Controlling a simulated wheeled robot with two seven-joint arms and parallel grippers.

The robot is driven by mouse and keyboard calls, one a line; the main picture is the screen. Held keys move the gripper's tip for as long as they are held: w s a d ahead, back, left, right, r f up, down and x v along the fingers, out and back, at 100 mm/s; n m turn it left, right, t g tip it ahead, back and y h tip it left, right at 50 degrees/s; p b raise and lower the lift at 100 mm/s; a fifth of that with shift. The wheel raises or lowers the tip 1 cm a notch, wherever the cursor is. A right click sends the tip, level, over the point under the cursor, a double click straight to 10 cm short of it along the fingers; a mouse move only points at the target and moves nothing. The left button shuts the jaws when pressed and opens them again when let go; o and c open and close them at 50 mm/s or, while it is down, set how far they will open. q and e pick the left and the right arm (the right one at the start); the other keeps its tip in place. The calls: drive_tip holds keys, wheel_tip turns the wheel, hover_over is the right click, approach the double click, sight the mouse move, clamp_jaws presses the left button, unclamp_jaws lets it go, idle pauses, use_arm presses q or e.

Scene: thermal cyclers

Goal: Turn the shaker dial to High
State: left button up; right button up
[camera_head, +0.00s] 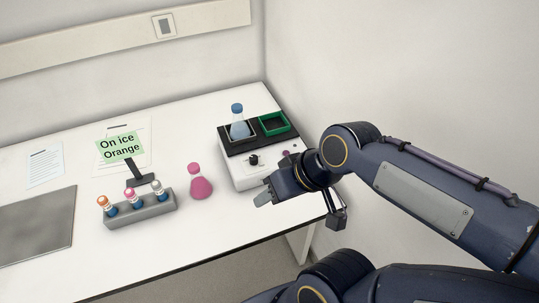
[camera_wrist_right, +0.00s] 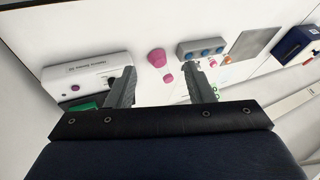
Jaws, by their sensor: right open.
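The shaker (camera_head: 251,179) is a white box with a black top near the table's right edge. Its black dial (camera_head: 254,160) is on the face toward me; the setting is too small to read. A small purple button (camera_head: 286,153) is to the dial's right. The shaker (camera_wrist_right: 88,67) also shows at the left of the right wrist view, partly behind a finger; I cannot make out the dial there. My right gripper (camera_head: 264,198) is open and empty, just in front of the shaker and apart from the dial. It also shows in the wrist view (camera_wrist_right: 160,78). My left gripper is not in view.
A blue-capped flask (camera_head: 239,128) and a green tray (camera_head: 274,124) sit on the shaker. A pink flask (camera_head: 200,187) stands left of my right gripper. A wall rises on the right.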

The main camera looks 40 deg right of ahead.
drive_tip(key=w+d+r+n+g, duration=0.1)
drive_tip(key=w+d+g, duration=0.1)
drive_tip(key=w+d, duration=0.35)
drive_tip(key=n+g+h+p, duration=0.2)
drive_tip(key=n+g+h, duration=0.1)
drive_tip(key=n+h, duration=0.15)
hover_over(253, 157)
drive_tip(key=shift+y, duration=0.45)
wheel_tip(253, 157, down, 13)
drive_tip(key=shift+s+f, duration=0.1)
wheel_tip(253, 157, down, 8)
drive_tip(key=shift+r+p, duration=0.15)
drive_tip(key=shift+p, duration=0.3)
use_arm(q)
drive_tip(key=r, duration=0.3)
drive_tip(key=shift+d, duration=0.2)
use_arm(e)
drive_tip(key=shift+c, duration=0.5)
drive_tip(key=c, duration=0.9)
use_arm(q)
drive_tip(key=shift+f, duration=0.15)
